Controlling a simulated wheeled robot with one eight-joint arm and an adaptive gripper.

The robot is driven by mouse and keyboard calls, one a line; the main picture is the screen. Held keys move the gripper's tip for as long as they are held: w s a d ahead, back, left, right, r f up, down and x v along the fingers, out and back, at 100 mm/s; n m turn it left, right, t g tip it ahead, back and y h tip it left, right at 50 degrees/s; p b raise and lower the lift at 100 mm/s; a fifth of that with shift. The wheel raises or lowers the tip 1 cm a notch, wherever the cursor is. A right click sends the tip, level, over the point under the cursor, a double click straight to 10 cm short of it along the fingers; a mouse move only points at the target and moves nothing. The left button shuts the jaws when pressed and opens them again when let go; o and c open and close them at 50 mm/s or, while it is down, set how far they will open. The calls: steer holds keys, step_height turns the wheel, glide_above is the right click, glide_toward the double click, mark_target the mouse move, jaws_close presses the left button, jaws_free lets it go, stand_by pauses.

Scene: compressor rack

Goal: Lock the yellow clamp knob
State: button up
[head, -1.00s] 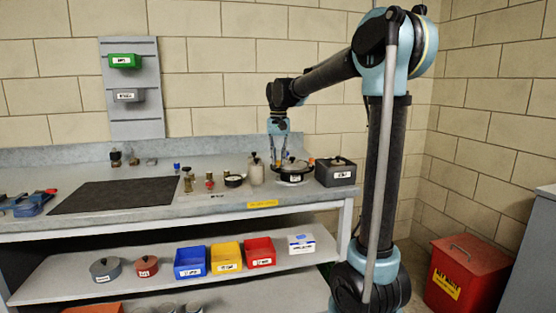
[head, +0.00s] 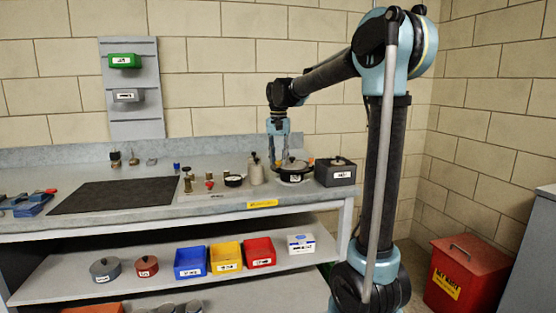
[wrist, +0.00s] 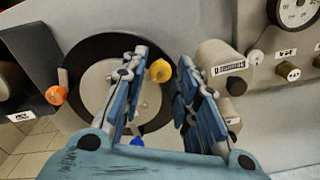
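The yellow clamp knob (wrist: 160,70) shows in the wrist view at the edge of a round grey lid (wrist: 98,90) set in a black ring. My gripper (wrist: 162,58) is open, with one finger on each side of the yellow knob. I cannot tell whether either finger touches it. An orange knob (wrist: 56,95) and a blue knob (wrist: 137,141) also sit around the lid, the blue one partly between the fingers. In the head view my gripper (head: 279,159) points down over the left side of the lidded pot (head: 294,172); the yellow knob cannot be made out clearly there.
A pale labelled cylinder (wrist: 213,62) stands close to the right finger. Farther right is a panel with a gauge (wrist: 297,10). In the head view a dark box (head: 336,175) stands right of the pot and a pale bottle (head: 256,173) left. The dark mat (head: 115,195) is clear.

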mark_target(279, 161)
stand_by(0.3)
step_height(279, 161, up, 12)
stand_by(0.6)
steer(key=shift+d+f, duration=0.1)
steer(key=s+d+f+n+t, duration=0.1)
steer(key=s+d+f, duration=1.2)
steer(key=s+d, duration=0.3)
steer(key=s+d+f, duration=0.2)
steer(key=s+f, duration=0.6)
steer(key=f, duration=0.2)
steer(key=s+d+f+n+t, duration=0.1)
steer(key=s+d+f, duration=0.2)
steer(key=s+f, duration=0.5)
step_height(279, 161, down, 2)
steer(key=shift+s+d+f, duration=0.1)
steer(key=shift+s+d, duration=0.05)
steer(key=shift+s, duration=0.1)
